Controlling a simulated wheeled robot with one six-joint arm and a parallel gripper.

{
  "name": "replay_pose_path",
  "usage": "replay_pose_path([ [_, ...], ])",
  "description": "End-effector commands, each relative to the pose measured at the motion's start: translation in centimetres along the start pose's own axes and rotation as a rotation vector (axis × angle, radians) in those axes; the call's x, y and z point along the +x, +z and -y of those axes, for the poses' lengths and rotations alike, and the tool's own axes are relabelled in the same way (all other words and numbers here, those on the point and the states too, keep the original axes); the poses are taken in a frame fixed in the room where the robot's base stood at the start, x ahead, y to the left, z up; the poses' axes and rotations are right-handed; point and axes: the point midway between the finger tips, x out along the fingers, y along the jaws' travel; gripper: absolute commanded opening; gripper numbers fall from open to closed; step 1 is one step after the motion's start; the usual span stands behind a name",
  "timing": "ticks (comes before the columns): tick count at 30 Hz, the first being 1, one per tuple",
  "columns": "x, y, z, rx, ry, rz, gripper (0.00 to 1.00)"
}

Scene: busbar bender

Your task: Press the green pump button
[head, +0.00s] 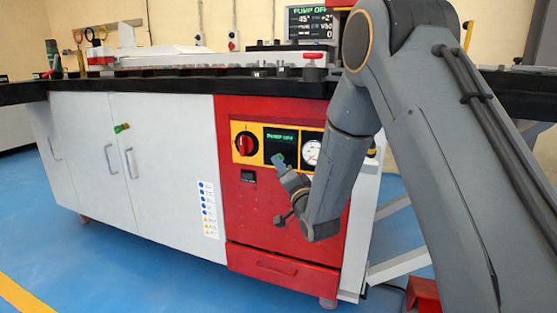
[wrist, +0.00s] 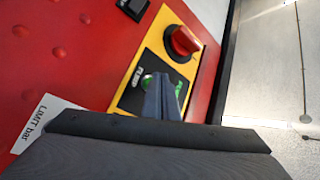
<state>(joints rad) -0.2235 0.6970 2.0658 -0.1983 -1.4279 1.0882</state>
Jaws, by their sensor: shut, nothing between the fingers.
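The green pump button (wrist: 147,80) shows in the wrist view as a small green round on a black plate, just left of my fingertips and partly covered by them. In the head view my gripper hides it. My gripper (head: 279,161) is in front of the lower part of the yellow-framed control panel (head: 237,128), shut and empty. In the wrist view my gripper (wrist: 163,80) points at the black plate; I cannot tell whether it touches. The small display (head: 281,136) above it has green text, seemingly a pump label. The monitor (head: 310,22) on top reads PUMP OFF.
A red rotary switch (head: 246,144) sits left of the black plate, and a round gauge (head: 311,152) sits right of it, close to my gripper. A small black switch (head: 248,176) is below. White cabinet doors (head: 95,160) stand left. Blue floor (head: 130,270) is clear in front.

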Motion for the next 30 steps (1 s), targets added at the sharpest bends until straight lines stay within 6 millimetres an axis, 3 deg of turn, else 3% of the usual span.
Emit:
replay_pose_path([
  [30,0.63,-0.46,-0.43,0.000,0.000,0.000,0.00],
])
